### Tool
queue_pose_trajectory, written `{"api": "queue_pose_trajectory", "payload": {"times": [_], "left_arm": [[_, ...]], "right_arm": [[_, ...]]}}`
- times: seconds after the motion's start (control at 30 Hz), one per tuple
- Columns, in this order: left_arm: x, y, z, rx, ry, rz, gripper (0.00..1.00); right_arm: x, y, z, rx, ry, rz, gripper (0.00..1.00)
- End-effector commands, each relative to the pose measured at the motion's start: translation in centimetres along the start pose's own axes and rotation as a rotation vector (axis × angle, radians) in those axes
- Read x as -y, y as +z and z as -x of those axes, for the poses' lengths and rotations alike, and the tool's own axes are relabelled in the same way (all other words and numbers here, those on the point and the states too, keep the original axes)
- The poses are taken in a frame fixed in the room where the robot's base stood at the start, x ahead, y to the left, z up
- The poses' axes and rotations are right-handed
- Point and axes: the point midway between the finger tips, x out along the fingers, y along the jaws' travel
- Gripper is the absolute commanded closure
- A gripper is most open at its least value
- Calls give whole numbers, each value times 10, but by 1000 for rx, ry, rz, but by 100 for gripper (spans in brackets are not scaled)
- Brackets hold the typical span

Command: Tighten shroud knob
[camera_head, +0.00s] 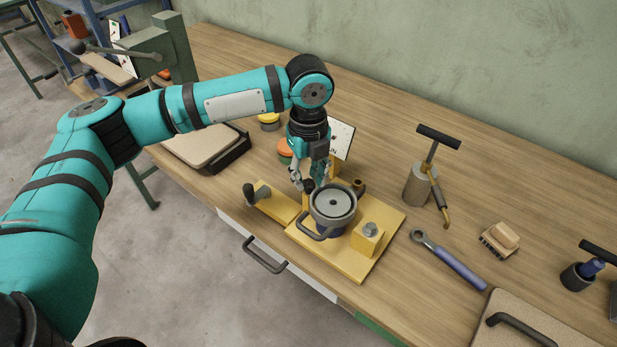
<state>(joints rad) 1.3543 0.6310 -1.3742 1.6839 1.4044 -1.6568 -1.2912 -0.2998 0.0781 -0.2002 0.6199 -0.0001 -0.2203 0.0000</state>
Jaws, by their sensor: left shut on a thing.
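A yellow fixture base (352,261) stands near the table's front edge. A round grey shroud (333,202) with a dark curved handle sits on it. A small dark knob (308,187) is at the shroud's back left edge, partly covered by my fingers. My left gripper (309,185) reaches down from above and is shut on this dark knob. The exact finger contact is too small to see. My right gripper is not in view.
A yellow arm with a dark upright grip (259,193) lies left of the shroud. A yellow block with a grey bolt (370,229) stands right of it. Further right are a T-handle tool (434,140), a blue-handled wrench (450,262) and a brush (500,240). Bare table lies between them.

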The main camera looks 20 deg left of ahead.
Motion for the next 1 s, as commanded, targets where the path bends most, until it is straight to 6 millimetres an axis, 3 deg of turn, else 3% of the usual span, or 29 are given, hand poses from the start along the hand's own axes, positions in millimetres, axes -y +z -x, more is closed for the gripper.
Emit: {"api": "queue_pose_trajectory", "payload": {"times": [0.5, 1.0], "left_arm": [[0, 0, 2, -1, 0, -173, 96], [0, 0, 1, 1, -2, -207, 96]], "right_arm": [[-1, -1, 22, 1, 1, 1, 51], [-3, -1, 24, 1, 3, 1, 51]]}}
